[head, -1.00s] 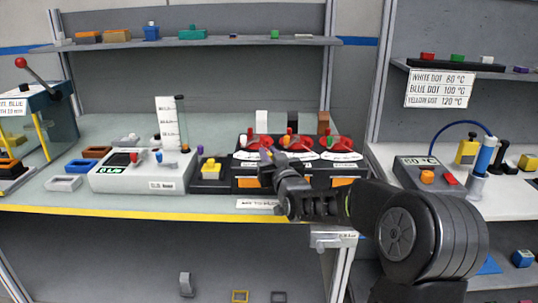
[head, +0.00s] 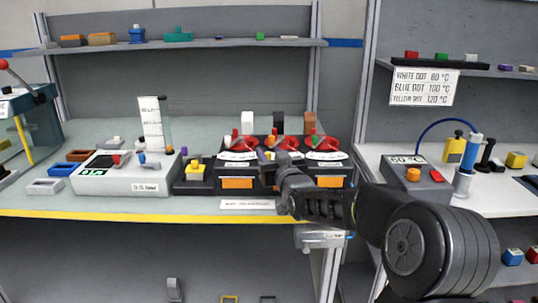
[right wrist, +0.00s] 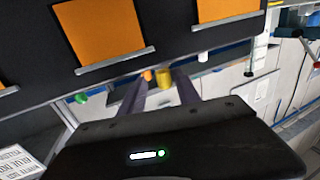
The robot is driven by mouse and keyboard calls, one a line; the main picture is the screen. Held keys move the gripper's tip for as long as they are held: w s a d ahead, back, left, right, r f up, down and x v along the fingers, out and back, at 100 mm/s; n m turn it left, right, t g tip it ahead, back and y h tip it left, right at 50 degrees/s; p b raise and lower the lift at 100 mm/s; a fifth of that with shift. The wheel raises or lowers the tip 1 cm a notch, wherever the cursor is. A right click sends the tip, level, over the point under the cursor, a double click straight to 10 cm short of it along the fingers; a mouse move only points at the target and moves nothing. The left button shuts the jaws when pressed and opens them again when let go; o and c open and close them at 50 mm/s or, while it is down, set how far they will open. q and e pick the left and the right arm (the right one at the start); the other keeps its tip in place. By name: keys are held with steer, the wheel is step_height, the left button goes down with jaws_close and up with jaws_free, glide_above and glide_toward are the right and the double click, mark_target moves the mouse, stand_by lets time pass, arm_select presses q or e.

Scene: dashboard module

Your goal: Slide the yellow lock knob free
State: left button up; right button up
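The black dashboard module (head: 265,187) stands on the bench, with gauges, red pointers and orange panels. In the right wrist view its front (right wrist: 160,20) fills the upper part. A short yellow cylindrical knob (right wrist: 163,77) shows there between the fingertips of my right gripper (right wrist: 157,82). The fingers are apart, so the gripper is open; I cannot tell whether either touches the knob. In the head view my right gripper (head: 272,157) is in front of the module's middle and hides part of it. The yellow knob cannot be made out there. My left gripper is out of view.
A yellow block on a black base (head: 197,169) stands just left of the module. A white scale-like box (head: 125,177) is farther left. A grey heater box (head: 413,174) stands on the right bench.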

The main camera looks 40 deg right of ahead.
steer(key=shift+a, duration=0.1)
steer(key=v, duration=0.7)
steer(key=shift+s+b, duration=0.4)
steer(key=shift+a, duration=0.1)
